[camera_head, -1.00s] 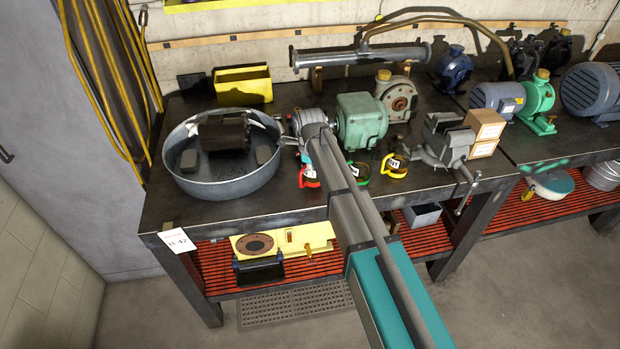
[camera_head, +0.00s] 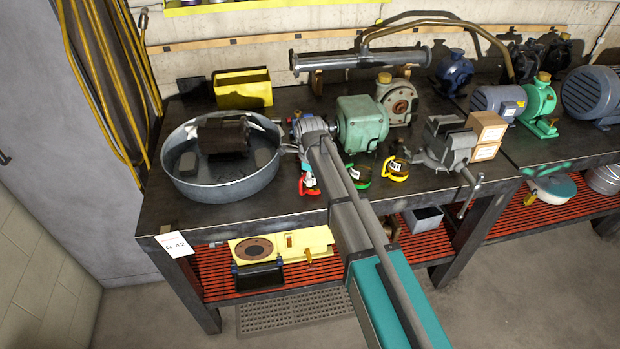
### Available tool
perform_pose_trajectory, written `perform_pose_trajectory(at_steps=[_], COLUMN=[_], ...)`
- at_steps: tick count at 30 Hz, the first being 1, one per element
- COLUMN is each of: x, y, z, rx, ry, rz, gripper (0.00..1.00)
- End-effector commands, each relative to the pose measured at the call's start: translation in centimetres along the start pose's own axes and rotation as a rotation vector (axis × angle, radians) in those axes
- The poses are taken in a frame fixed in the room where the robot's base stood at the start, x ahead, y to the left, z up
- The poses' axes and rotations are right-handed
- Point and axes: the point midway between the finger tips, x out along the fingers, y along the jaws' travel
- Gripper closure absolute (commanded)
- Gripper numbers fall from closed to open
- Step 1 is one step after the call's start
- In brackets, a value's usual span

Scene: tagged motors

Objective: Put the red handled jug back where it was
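The red-handled jug (camera_head: 309,187) is small and stands on the dark workbench (camera_head: 250,214), right of the big grey tub. My arm's end partly covers it, so its body is mostly hidden. A jug with a green handle (camera_head: 358,178) and one with a yellow handle (camera_head: 396,170) stand to its right. My gripper (camera_head: 284,147) is above and left of the red-handled jug, at the tub's right rim. It is too small and dark to tell whether it is open or holds anything.
The grey tub (camera_head: 215,192) holds a dark motor (camera_head: 224,135). A green motor (camera_head: 362,124) stands behind the jugs. A vise (camera_head: 448,145) and cardboard boxes (camera_head: 486,130) are to the right. The bench front below the tub and jugs is clear. A tag (camera_head: 175,244) hangs at the left corner.

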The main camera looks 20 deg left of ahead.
Motion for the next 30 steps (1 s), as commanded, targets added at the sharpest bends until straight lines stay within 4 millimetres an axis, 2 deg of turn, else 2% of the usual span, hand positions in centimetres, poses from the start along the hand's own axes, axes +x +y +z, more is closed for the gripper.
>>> perform_pose_trajectory(at_steps=[17, 30], x=[-0.4, -3.5], y=[0.0, 0.0], z=[0.0, 0.0], rx=[0.0, 0.0], ry=[0.0, 0.0], rz=[0.0, 0.0], gripper=[0.57, 0.57])
